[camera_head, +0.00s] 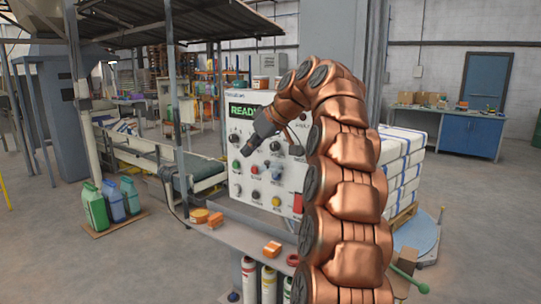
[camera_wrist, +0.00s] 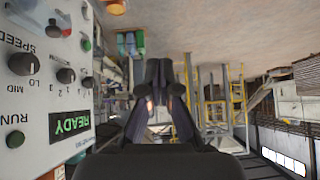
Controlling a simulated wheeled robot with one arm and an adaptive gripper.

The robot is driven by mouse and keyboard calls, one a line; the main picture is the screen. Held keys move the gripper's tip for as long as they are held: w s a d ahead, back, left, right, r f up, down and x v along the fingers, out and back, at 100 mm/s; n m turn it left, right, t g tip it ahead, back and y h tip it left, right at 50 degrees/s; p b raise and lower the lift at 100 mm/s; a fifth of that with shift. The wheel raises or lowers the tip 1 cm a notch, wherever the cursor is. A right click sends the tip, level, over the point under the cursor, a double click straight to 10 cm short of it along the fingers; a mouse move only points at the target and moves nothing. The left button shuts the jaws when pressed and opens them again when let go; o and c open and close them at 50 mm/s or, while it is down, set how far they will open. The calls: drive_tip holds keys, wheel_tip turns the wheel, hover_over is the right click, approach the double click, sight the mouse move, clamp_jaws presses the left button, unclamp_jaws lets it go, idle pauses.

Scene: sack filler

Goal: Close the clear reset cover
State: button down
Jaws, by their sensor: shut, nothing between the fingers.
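The white control panel (camera_head: 262,185) stands in front of me with a green READY display (camera_head: 243,111), knobs and buttons. My gripper (camera_head: 246,153) is shut and empty in front of the panel's left part. In the wrist view the shut fingers (camera_wrist: 159,82) show in the middle, with the panel (camera_wrist: 40,95) upside down to their left. A pale, see-through shape (camera_wrist: 33,14) with some red by it sits at the top left there. It may be the clear reset cover, but it is cut off and I cannot tell its angle. My arm hides the panel's right part in the head view.
A conveyor (camera_head: 190,172) runs to the left. Jugs (camera_head: 112,200) stand on the floor at left. Stacked white sacks (camera_head: 403,160) stand to the right behind my arm.

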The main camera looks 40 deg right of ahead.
drive_tip(key=d+r+n+t+h, duration=0.15)
drive_tip(key=d+r, duration=0.25)
drive_tip(key=d, duration=0.9)
hover_over(271, 166)
drive_tip(key=s+a, duration=0.3)
wheel_tip(271, 166, down, 7)
drive_tip(key=shift+w+d+f+m+t+h+b, duration=0.1)
drive_tip(key=shift+d+f+m+t+h+b, duration=0.1)
drive_tip(key=shift+f, duration=0.7)
drive_tip(key=shift+w+d+f+m+t+h+b, duration=0.1)
drive_tip(key=shift+d+f+t+b, duration=0.1)
drive_tip(key=shift+f, duration=0.65)
drive_tip(key=shift+f, duration=0.1)
